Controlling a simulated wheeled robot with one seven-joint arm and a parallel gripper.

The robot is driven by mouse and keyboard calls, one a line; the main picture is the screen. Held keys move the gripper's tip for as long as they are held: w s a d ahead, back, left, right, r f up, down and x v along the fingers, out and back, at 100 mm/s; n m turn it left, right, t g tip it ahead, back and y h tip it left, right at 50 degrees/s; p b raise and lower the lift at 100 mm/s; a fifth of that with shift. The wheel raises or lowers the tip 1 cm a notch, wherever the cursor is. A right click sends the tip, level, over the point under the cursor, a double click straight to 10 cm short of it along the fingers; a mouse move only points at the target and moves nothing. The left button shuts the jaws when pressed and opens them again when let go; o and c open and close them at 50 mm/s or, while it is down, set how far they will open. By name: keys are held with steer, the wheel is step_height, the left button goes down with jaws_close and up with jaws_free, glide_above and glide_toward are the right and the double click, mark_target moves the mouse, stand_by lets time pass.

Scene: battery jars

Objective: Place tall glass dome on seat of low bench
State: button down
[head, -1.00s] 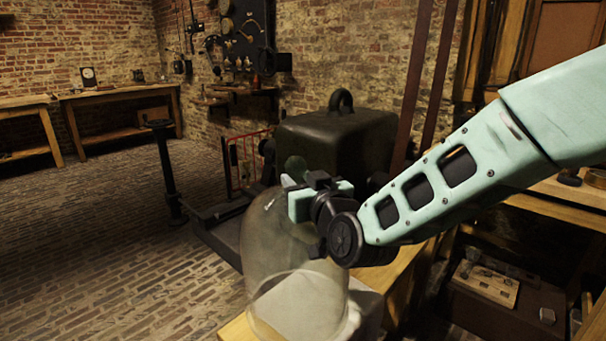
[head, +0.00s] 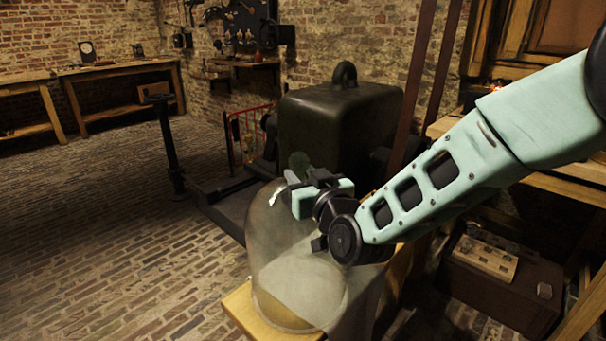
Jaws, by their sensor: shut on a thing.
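The tall glass dome (head: 272,262) is clear, upright or nearly so, in the lower middle of the head view. A pale wooden surface (head: 240,312), apparently the seat of the low bench, lies under and behind the dome's lower rim. I cannot tell whether the rim touches the wood or hangs above it. My gripper and wrist hide part of the dome's upper right side.
A big dark green box with a ring on top (head: 338,130) stands close behind the dome. A black post (head: 166,145) stands to the left. A dark brown case (head: 500,285) is low at the right. The brick floor (head: 90,240) at the left is open.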

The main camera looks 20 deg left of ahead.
steer(key=shift+b, duration=0.3)
steer(key=shift+f+b, duration=0.3)
steer(key=shift+f, duration=0.25)
steer(key=c, duration=1)
jaws_free()
steer(key=shift+s+d+f, duration=0.1)
steer(key=shift+d+f, duration=0.05)
steer(key=shift+f, duration=0.25)
steer(key=shift+r+p, duration=0.3)
steer(key=shift+r, duration=0.05)
steer(key=r+v, duration=0.1)
steer(key=v, duration=1)
steer(key=shift+s+d+r+p, duration=0.2)
steer(key=shift+s+d+p, duration=0.05)
steer(key=shift+p, duration=0.15)
